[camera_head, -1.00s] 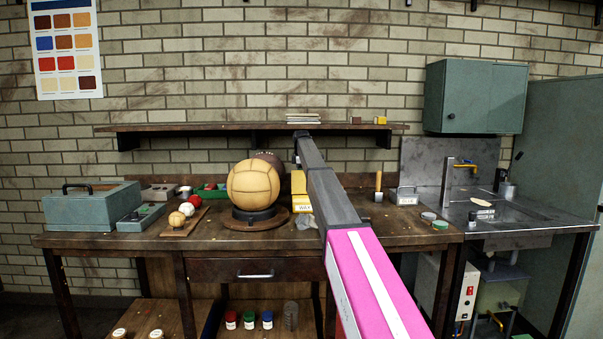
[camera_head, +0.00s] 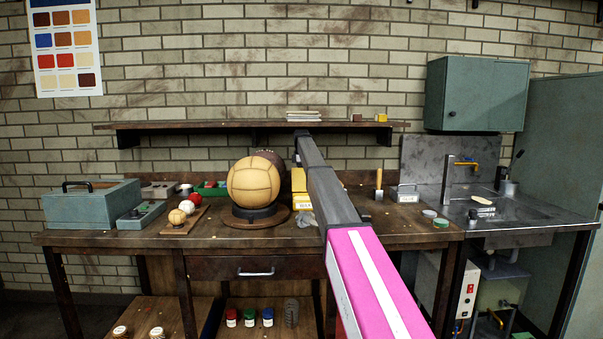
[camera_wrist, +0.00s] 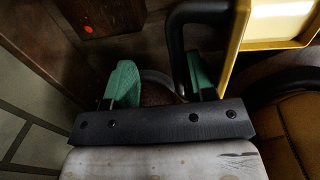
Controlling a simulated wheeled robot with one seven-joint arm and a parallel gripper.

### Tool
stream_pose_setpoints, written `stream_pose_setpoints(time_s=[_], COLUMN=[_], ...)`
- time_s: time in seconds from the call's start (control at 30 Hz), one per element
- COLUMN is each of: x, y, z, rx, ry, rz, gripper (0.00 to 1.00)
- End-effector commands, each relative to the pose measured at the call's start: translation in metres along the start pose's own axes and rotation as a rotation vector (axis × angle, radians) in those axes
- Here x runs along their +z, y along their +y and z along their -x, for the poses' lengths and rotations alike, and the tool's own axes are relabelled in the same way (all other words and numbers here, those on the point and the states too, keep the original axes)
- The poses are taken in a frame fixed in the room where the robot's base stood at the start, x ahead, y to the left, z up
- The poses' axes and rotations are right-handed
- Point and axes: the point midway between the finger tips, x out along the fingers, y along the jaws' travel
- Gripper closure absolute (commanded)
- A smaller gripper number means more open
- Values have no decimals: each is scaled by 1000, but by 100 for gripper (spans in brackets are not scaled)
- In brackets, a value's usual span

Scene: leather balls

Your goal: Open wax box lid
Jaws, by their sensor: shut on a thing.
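The yellow wax box (camera_head: 303,202) stands on the workbench behind and right of the large tan ball, partly hidden by my arm. A yellow panel (camera_head: 298,180), which looks like its lid, stands raised above the box's back. In the wrist view, yellow box parts (camera_wrist: 240,35) with a pale inner face show at the upper right. A dark curved handle (camera_wrist: 181,45) runs from them down to my gripper (camera_wrist: 160,85). The green fingers stand apart, and my gripper is shut on the handle; the exact contact is partly hidden. In the head view my gripper is hidden behind my arm.
The large tan ball (camera_head: 254,182) sits on a round stand (camera_head: 240,221) left of the box, with a darker ball behind. A grey cloth (camera_head: 306,220) lies in front of the box. A shelf (camera_head: 220,128) hangs above. The sink (camera_head: 515,215) is at right.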

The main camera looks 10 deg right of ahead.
Motion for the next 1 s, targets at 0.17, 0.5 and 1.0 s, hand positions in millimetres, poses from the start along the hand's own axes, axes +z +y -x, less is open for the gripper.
stream_pose_setpoints(time_s=[0.17,0.5,1.0], x=[0,1,1], y=[4,-7,-68], z=[0,8,38], rx=[10,77,142], ry=[0,1,1], rz=[0,-1,-1], gripper=[62,62,62])
